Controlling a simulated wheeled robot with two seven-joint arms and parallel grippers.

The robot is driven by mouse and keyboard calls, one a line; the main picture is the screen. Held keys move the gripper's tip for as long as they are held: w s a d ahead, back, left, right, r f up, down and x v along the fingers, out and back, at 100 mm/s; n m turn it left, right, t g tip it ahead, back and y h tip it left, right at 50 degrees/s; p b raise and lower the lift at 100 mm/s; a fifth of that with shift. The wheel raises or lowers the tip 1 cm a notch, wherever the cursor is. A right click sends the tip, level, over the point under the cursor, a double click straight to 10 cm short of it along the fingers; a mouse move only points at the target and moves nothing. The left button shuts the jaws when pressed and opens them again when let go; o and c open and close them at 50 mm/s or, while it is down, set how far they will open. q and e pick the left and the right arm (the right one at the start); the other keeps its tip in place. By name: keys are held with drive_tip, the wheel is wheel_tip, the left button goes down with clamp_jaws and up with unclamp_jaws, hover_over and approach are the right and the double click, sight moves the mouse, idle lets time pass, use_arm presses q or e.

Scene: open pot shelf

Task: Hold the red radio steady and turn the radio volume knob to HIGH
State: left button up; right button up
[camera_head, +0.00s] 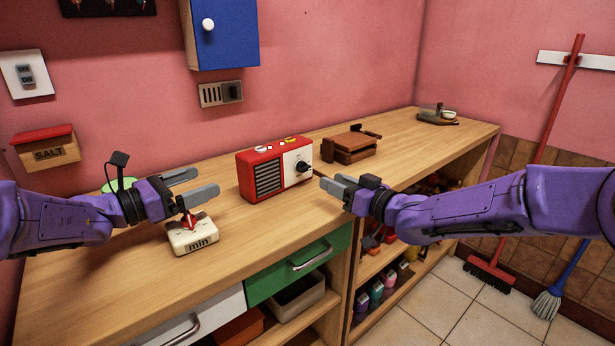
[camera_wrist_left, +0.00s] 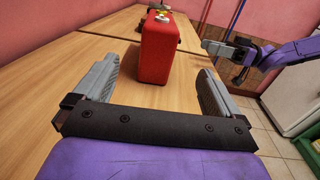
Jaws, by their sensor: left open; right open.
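The red radio (camera_head: 262,176) stands upright on the wooden counter, with a dark grille at left and a white panel at right. Its black volume knob (camera_head: 303,167) is on the white panel; I cannot read its setting. My left gripper (camera_head: 205,184) is open and empty to the left of the radio. In the left wrist view the radio's side (camera_wrist_left: 158,52) stands ahead between the two open fingers (camera_wrist_left: 158,84), apart from them. My right gripper (camera_head: 328,184) is open and empty, just right of the radio and in front of the knob, apart from it.
A salt box (camera_head: 47,149) and blue cabinet (camera_head: 225,35) hang on the wall.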

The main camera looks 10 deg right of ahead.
sight(241, 167)
use_arm(q)
drive_tip(key=x, duration=1.2)
drive_tip(key=shift+w, duration=0.1)
